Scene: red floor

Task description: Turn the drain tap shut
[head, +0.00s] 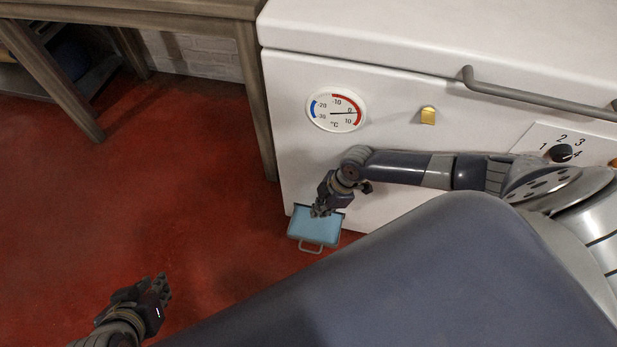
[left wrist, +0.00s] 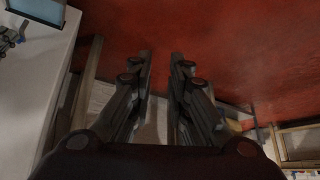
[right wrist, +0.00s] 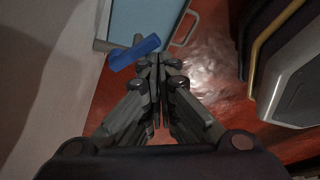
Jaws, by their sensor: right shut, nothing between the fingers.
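The drain tap has a blue lever (right wrist: 135,53) on a short grey spout (right wrist: 104,46) coming from the white freezer's front. In the right wrist view the lever points away from the freezer, slightly slanted to the spout. My right gripper (right wrist: 158,62) is shut and empty, its fingertips just beside the lever's free end; whether they touch it I cannot tell. In the head view the right gripper (head: 321,209) hangs over the blue tray and hides the tap. My left gripper (head: 166,284) is out over the floor; the left wrist view shows its fingers (left wrist: 160,60) apart and empty.
The blue tray (head: 313,228) with a wire handle lies on the red floor below the tap. The white freezer (head: 400,105) carries a thermometer dial (head: 336,110), a yellow lock (head: 428,116) and a numbered knob (head: 561,153). A wooden table (head: 254,95) stands left. Floor between is clear.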

